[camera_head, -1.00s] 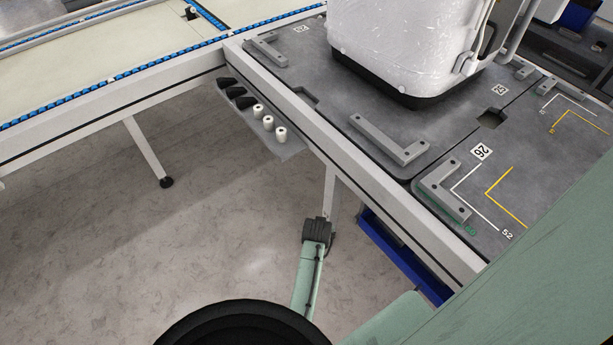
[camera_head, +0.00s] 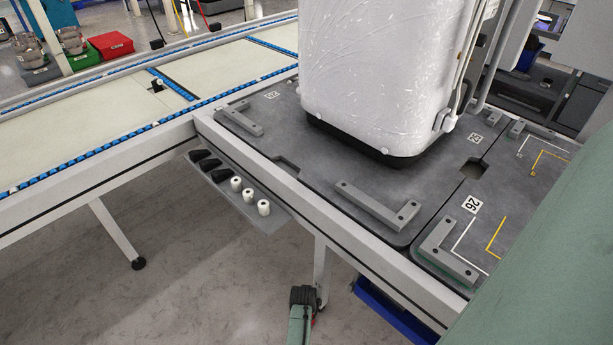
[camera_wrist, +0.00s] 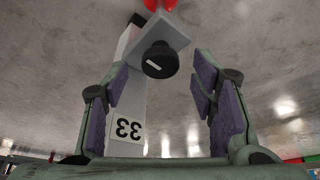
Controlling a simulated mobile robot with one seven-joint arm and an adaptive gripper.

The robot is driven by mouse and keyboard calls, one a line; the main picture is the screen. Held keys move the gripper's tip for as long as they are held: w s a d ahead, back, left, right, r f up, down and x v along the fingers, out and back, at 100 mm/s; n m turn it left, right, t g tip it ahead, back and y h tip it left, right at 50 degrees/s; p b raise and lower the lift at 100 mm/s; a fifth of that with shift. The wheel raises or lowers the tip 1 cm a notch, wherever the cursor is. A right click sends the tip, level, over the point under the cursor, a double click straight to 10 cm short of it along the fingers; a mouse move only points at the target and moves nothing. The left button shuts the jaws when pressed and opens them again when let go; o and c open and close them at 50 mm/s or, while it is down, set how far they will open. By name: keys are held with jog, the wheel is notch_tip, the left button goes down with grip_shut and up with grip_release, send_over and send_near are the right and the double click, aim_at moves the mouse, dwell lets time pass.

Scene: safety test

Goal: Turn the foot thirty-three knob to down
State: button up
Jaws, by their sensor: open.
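In the wrist view a round black knob (camera_wrist: 163,58) with a short white mark on its face sits on a light grey bracket (camera_wrist: 178,32). The mark runs roughly sideways with a slight slant. A grey-white leg beside it carries a label "33" (camera_wrist: 128,129), seen upside down. My gripper (camera_wrist: 158,72) is open, its purple-padded fingers to the left and right of the knob and apart from it. In the head view the dark end of my arm (camera_head: 304,296) is low by a table leg (camera_head: 322,268); the fingers and knob cannot be made out there.
The grey table (camera_head: 300,165) holds a large white wrapped unit (camera_head: 385,75). Small black and white knobs (camera_head: 236,184) line a shelf under its edge. A conveyor (camera_head: 100,125) runs at left. A blue bin (camera_head: 395,312) is below the table.

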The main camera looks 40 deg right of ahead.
jog(key=shift+x, duration=0.95)
jog(key=shift+r, duration=0.1)
jog(key=c, duration=1.1)
